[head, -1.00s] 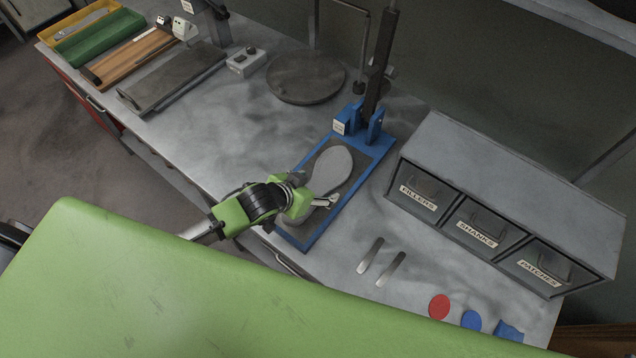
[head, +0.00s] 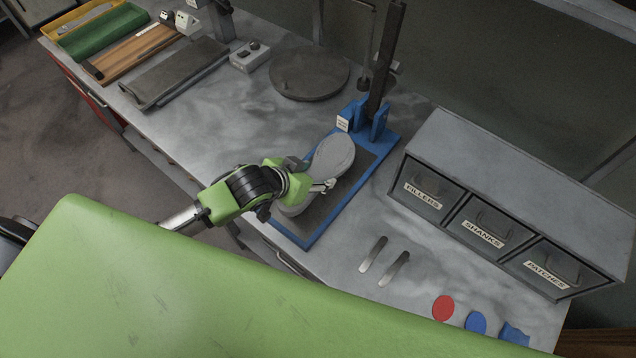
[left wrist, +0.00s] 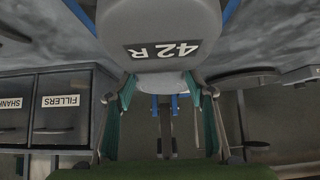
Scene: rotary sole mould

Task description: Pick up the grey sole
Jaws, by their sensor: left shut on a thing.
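The grey sole (head: 336,154) is held at its middle by my left gripper (head: 311,188), which is shut on it. In the head view it hangs over the dark pad of the blue-framed press base (head: 348,203) and seems raised a little off it. The gripper hides the sole's middle; its near end shows below the gripper. In the left wrist view the sole (left wrist: 165,30) fills the top middle, with a label "42 R", and the gripper's teal-padded fingers (left wrist: 160,103) are on either side of it. My right gripper is not in view.
A drawer unit (head: 520,190) marked fillers, shanks and patches stands at right. Two metal strips (head: 384,262), a red disc (head: 443,308) and blue pieces (head: 476,321) lie in front. A round dark plate (head: 308,76) and the press's upright lever (head: 386,60) are behind.

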